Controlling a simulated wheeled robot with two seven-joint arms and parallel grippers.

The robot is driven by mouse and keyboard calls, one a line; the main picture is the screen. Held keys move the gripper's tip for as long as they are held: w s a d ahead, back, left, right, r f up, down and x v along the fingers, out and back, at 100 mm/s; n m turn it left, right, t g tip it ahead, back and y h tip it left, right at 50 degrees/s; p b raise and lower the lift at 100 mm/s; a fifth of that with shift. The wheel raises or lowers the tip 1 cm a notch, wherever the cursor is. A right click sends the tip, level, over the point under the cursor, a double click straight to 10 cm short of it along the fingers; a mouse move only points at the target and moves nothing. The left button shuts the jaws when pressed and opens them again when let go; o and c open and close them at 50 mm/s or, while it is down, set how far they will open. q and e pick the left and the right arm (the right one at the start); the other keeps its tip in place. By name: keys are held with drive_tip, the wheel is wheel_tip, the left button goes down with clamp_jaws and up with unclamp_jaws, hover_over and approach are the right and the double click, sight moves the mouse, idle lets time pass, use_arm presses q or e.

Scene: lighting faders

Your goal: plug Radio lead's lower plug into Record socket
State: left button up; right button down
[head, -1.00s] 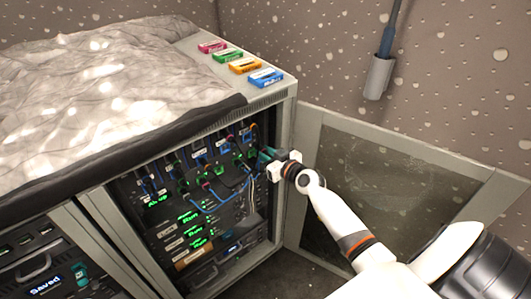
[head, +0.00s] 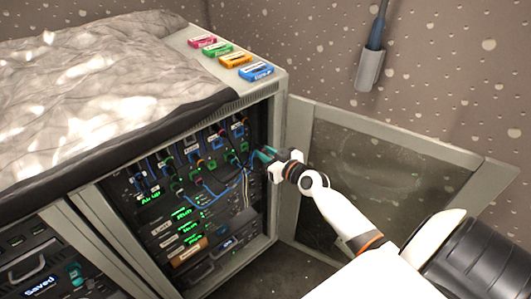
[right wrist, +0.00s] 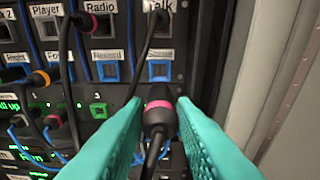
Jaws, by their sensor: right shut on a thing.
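My right gripper (right wrist: 155,125) has teal fingers shut on a black plug with a pink band (right wrist: 158,105), whose cable hangs down between the fingers. In the head view this gripper (head: 265,154) is at the right side of the open rack. The held plug is in front of the panel, below the blue-rimmed sockets. The Radio label (right wrist: 101,7) is at the top. A plug with a reddish band (right wrist: 82,22) is beside the Radio socket. My left gripper is not in view.
Black leads cross the panel and hang in front of it. An orange-banded plug (right wrist: 40,78) and a green socket marked 3 (right wrist: 98,110) are at left. The open mesh door (head: 370,175) is right of the rack. Several coloured cassettes (head: 232,58) lie on the rack top.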

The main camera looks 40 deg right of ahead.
drive_tip(key=shift+a+r+p, duration=0.1)
drive_tip(key=shift+a+p, duration=0.4)
drive_tip(key=shift+a, duration=0.1)
drive_tip(key=a+p, duration=0.4)
drive_tip(key=a, duration=0.3)
drive_tip(key=shift+s+a, duration=0.15)
drive_tip(key=shift+s, duration=0.15)
drive_tip(key=shift+w, duration=0.1)
drive_tip(key=shift+w, duration=0.55)
drive_tip(key=shift+w, duration=0.1)
